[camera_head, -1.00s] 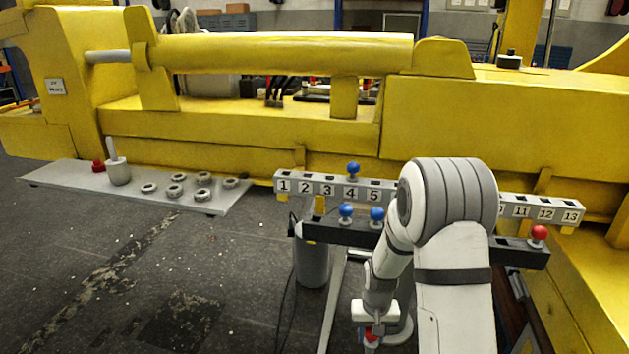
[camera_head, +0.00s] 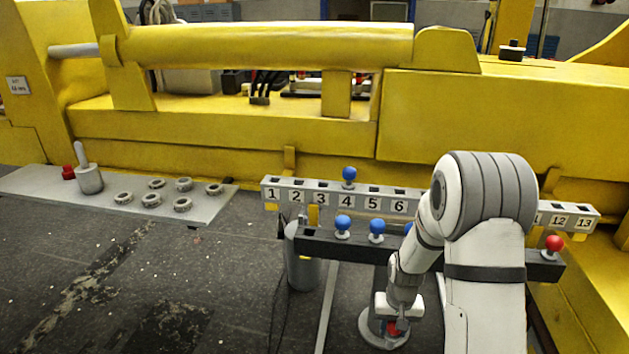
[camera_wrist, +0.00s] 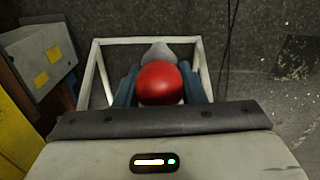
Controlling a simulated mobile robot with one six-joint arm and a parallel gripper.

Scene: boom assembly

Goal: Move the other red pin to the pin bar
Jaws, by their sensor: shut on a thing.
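My gripper (camera_head: 393,322) is low in front of the black pin bar in the head view. It is shut on a red pin (camera_wrist: 161,83), whose round red head fills the space between the fingers in the wrist view. The pin's red also shows at the gripper in the head view (camera_head: 393,328). The black pin bar (camera_head: 477,256) holds blue pins (camera_head: 343,227) on its left part and another red pin (camera_head: 554,244) at its right end. My arm hides part of the bar.
A numbered grey rail (camera_head: 332,193) with a blue pin (camera_head: 349,175) runs behind the bar. A grey plate (camera_head: 30,182) with several metal rings lies at left. The yellow boom (camera_head: 240,140) spans the back. A grey cylinder (camera_head: 303,262) stands under the bar's left end. Floor at left is open.

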